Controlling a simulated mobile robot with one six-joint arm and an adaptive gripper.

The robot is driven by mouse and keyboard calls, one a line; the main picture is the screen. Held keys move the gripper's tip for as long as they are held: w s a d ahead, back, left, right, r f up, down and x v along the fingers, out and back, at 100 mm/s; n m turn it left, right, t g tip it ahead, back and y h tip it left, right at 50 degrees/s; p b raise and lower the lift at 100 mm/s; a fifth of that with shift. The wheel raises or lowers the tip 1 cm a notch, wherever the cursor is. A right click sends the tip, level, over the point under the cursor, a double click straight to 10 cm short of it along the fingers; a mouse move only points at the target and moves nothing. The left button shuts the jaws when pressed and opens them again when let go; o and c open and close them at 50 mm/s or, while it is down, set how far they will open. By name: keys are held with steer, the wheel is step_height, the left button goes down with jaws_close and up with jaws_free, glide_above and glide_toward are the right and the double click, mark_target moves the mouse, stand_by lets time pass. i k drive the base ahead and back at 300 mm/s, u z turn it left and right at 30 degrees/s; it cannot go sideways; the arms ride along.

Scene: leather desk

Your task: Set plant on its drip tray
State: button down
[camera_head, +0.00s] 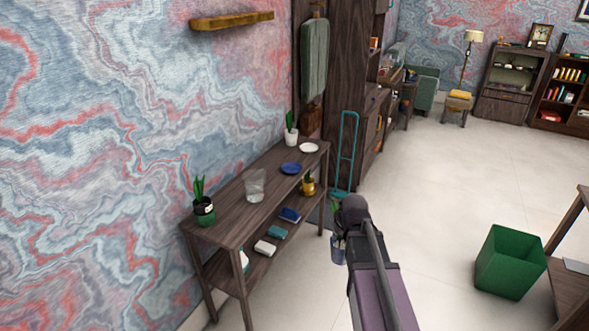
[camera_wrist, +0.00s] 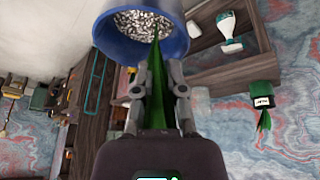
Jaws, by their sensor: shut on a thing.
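My gripper (camera_wrist: 159,92) is shut on the green leaves of a plant (camera_wrist: 155,72) in a blue pot (camera_wrist: 183,42) filled with pale gravel. In the head view the blue pot (camera_head: 338,249) hangs in the air off the console table's front right end, partly hidden by my arm. A small blue dish (camera_head: 291,168) and a white dish (camera_head: 309,148) lie flat and empty on the table top. Either could be a drip tray; the blue one is nearer the pot's colour.
The wooden console table (camera_head: 236,216) also bears a green-potted plant (camera_head: 204,211), a clear glass (camera_head: 254,185) and a white-potted plant (camera_head: 291,138). A green bin (camera_head: 510,263) stands at right.

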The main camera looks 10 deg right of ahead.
mark_target(292, 169)
steer(key=z, duration=1.2)
steer(key=i, duration=2.7)
